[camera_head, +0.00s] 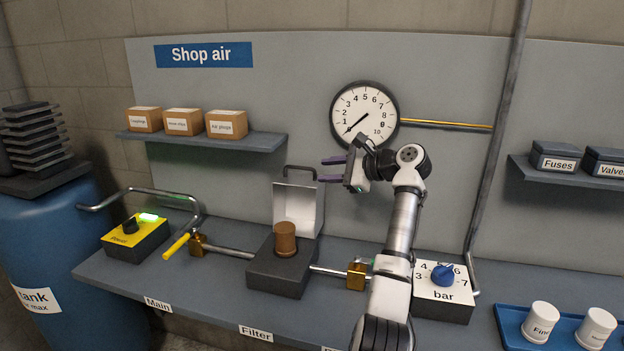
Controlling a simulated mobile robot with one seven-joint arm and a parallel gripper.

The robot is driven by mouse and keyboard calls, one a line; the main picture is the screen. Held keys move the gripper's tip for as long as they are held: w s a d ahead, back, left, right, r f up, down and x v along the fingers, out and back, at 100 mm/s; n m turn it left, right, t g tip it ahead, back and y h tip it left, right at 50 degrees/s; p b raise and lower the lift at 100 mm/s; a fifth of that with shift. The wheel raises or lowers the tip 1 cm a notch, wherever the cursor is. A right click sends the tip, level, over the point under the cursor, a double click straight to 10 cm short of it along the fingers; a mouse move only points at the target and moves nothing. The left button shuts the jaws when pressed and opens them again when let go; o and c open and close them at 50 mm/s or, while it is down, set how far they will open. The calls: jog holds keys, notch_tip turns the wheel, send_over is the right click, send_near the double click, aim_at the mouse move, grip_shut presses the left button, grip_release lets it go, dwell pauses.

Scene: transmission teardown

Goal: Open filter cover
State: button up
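The filter unit has a dark base (282,277) on the bench behind the "Filter" label. A brown cylindrical filter (285,240) stands upright in it, exposed. The white filter cover (294,202) is tilted up at the back, standing nearly upright behind the filter. Its dark handle (299,168) is at the top edge. My gripper (324,170) is just right of the handle, pointing left, with its two purple fingers spread apart and nothing visible between them. I cannot tell whether a finger touches the handle.
A pressure gauge (365,115) is on the wall behind my arm. A yellow power box (135,237) and a yellow-handled lever (176,245) are left of the filter. A bar regulator (442,290) and a blue tray (511,329) with white cups are right.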

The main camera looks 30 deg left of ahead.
jog(key=shift+v, duration=0.95)
